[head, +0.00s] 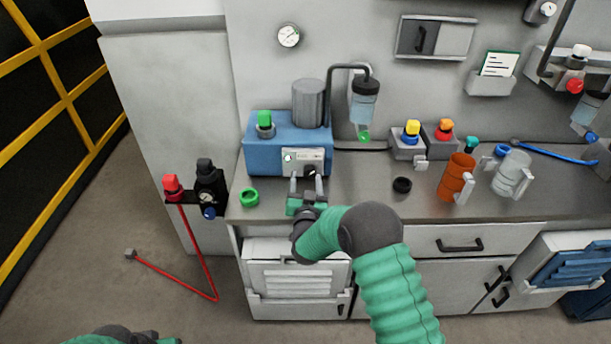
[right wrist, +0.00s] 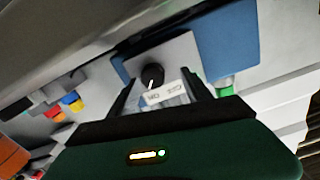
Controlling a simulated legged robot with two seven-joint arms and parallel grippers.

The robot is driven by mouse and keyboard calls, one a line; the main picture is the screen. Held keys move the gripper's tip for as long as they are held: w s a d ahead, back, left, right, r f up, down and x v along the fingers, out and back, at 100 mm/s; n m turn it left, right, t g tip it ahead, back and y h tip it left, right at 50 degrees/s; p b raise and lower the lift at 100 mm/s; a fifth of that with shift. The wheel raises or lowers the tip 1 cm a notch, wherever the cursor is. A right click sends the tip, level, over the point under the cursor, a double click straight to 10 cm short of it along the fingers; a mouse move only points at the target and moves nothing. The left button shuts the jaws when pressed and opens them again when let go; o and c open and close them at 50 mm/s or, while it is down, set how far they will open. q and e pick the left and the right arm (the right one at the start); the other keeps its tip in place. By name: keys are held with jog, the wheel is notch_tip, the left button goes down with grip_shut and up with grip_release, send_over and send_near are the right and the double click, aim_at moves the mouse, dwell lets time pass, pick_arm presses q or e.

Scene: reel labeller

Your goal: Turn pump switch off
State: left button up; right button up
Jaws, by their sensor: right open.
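The blue pump unit (head: 262,152) stands on the counter with a grey cylinder on top. Its front has a pale panel (head: 291,157) with a black rotary switch knob (head: 309,170). The knob (right wrist: 152,76) also shows in the right wrist view, with a white pointer line and a small label plate (right wrist: 164,94) beside it. My right gripper (head: 306,183) is open in front of the panel, its two fingers apart on either side of the knob's line. I cannot tell whether they touch anything. Only a green and grey part of my left arm shows at the bottom left.
A green ring (head: 249,197) lies left of my right gripper and a black ring (head: 402,185) lies right. An orange cup (head: 457,177) and a clear jug (head: 511,172) stand farther right. A red-knobbed valve (head: 172,185) is at the counter's left end.

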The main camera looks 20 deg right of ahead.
aim_at(312, 174)
jog(key=shift+w+d, duration=0.7)
jog(key=shift+w, duration=0.25)
jog(key=shift+w+d+f, duration=0.15)
jog(key=shift+d, duration=0.45)
jog(key=shift+a, duration=0.55)
jog(key=c, duration=1.1)
jog(key=shift+d, duration=0.2)
grip_shut()
